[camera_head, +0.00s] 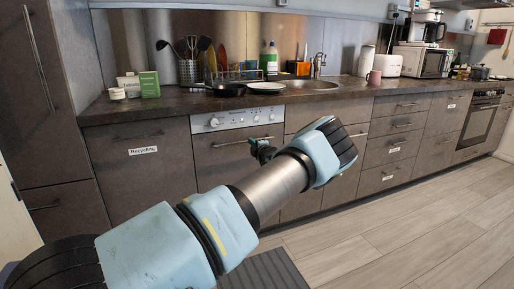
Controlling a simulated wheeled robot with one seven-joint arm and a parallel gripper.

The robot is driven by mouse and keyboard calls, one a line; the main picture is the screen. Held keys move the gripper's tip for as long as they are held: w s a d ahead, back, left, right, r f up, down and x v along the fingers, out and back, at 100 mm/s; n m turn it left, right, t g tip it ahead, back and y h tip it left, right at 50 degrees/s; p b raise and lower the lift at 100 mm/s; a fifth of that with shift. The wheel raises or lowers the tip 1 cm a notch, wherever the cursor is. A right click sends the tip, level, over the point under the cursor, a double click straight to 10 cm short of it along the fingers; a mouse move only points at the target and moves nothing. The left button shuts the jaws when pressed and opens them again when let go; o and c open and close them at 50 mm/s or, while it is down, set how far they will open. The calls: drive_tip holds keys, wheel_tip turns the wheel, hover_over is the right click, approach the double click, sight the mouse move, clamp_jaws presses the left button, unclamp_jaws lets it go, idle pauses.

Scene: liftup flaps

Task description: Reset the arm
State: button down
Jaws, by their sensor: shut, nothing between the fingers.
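My arm reaches from the lower left to the middle of the view, with its pale blue elbow in front of the lower cabinets. A small dark part that looks like my gripper (262,151) shows behind the arm, in front of the dishwasher (225,155) and near its handle. It looks shut and holds nothing that I can see. Most of my wrist is hidden behind the arm. I cannot tell whether the gripper touches the dishwasher front.
The dark counter (180,103) bears a pan (229,90), a plate (266,87), a sink (312,85) and a microwave (434,63). A tall cabinet (40,110) stands at the left. The wooden floor (420,225) is clear at the right.

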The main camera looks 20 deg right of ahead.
drive_tip(key=s, duration=0.5)
drive_tip(key=s+a+n+g+y, duration=0.3)
drive_tip(key=a+n+g+y, duration=0.3)
drive_tip(key=a+n, duration=1.2)
drive_tip(key=s+a+f+n+g+h, duration=0.2)
drive_tip(key=s+a+n+g, duration=0.6)
drive_tip(key=s+a+n, duration=0.55)
drive_tip(key=s+r+n+g+h, duration=0.1)
drive_tip(key=s+r+n+h, duration=0.25)
drive_tip(key=s+n, duration=0.7)
drive_tip(key=s+r+n+g+h, duration=0.1)
drive_tip(key=s+r+n+h, duration=0.25)
drive_tip(key=s+n, duration=0.65)
wheel_tip(320, 180, up, 18)
drive_tip(key=s+d+p, duration=0.1)
drive_tip(key=p, duration=1.6)
drive_tip(key=shift+s+f+m, duration=0.15)
drive_tip(key=shift+m, duration=0.25)
